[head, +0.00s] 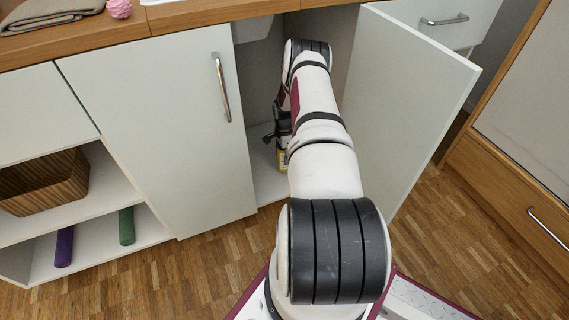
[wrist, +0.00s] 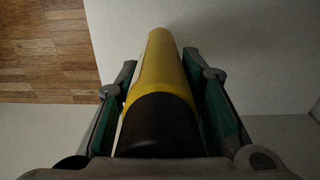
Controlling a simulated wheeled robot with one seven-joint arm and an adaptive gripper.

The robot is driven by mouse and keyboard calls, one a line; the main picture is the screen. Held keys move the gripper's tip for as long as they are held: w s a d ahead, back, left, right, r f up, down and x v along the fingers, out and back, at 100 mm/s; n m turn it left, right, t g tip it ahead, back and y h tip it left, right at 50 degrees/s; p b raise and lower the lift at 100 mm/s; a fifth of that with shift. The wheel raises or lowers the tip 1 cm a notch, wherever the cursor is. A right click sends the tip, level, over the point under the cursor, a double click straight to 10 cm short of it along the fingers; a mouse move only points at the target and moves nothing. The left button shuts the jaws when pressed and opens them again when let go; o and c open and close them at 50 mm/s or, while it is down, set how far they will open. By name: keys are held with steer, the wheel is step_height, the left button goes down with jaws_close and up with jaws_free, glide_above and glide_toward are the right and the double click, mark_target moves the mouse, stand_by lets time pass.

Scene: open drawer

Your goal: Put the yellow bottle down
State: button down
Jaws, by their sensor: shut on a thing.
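The yellow bottle (wrist: 160,72), with a dark top part, is between the two fingers of my gripper (wrist: 161,82) in the wrist view. The fingers are shut on it, one on each side. In the head view a small yellow part of the bottle (head: 282,159) shows below my dark gripper (head: 281,130), just inside the open cabinet (head: 266,180). My arm hides the rest of it. The bottle looks upright, over the pale cabinet floor (wrist: 245,80). I cannot tell whether its base touches that floor.
The open cabinet door (head: 405,105) stands close to the right of my arm. A closed door (head: 160,120) is on the left. Open shelves hold a wicker basket (head: 45,182), a purple roll (head: 64,247) and a green roll (head: 126,227). Wooden floor (head: 195,262) lies in front.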

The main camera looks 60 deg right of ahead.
steer(key=shift+f+b, duration=0.95)
steer(key=shift+f, duration=0.7)
steer(key=shift+f, duration=0.1)
steer(key=c, duration=1.1)
jaws_free()
step_height(320, 180, up, 12)
steer(key=p, duration=0.5)
